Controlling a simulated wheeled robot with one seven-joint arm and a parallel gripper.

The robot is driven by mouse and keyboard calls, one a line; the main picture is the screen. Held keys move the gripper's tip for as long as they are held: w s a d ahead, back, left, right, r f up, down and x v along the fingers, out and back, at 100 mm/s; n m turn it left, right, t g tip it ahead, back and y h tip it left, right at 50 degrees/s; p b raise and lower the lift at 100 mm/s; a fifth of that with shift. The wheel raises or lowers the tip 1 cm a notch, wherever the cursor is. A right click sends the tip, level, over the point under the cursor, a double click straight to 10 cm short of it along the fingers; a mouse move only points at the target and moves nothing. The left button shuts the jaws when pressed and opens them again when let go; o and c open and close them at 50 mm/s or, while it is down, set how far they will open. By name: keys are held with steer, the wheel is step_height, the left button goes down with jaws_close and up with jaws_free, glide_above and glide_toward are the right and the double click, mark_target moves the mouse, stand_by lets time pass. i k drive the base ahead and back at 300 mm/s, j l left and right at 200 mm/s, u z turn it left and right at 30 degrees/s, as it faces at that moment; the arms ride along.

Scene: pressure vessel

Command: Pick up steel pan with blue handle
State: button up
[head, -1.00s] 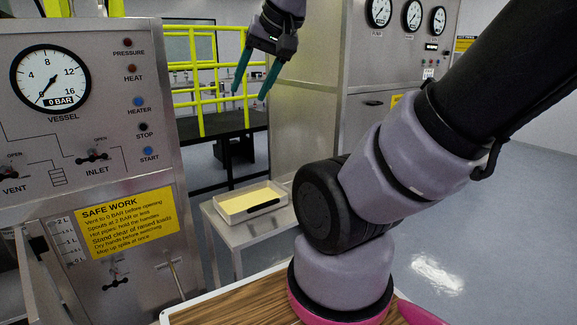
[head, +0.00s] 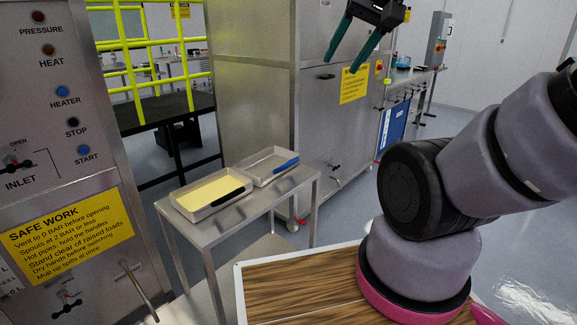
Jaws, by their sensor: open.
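The steel pan with a blue handle (head: 259,165) sits on a small steel table (head: 239,213) in the middle of the head view. It is shallow and rectangular, looks empty, and its blue handle (head: 286,166) is along the front right side. Beside it on the left is a similar pan with a black handle (head: 205,192), holding something pale yellow. My gripper (head: 350,56) is at the top of the view, with its teal fingers apart and nothing between them. In the picture it is above and to the right of the pans, clear of both.
A control panel with a yellow sign (head: 68,238) stands at the left. A steel cabinet (head: 250,80) is behind the table. A wood-topped surface (head: 300,290) is at the front. Yellow railings (head: 165,45) are at the back left.

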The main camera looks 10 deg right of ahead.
mark_target(265, 166)
steer(key=u, duration=0.3)
steer(key=i+l+u, duration=0.45)
steer(key=l+u, duration=0.25)
steer(key=l, duration=0.15)
steer(key=i+l, duration=0.15)
steer(key=l, duration=0.25)
steer(key=i+l+u, duration=0.1)
steer(key=l, duration=0.3)
steer(key=i+l, duration=0.15)
steer(key=l, duration=0.3)
steer(key=i+l, duration=0.15)
steer(key=l, duration=0.25)
steer(key=u, duration=0.05)
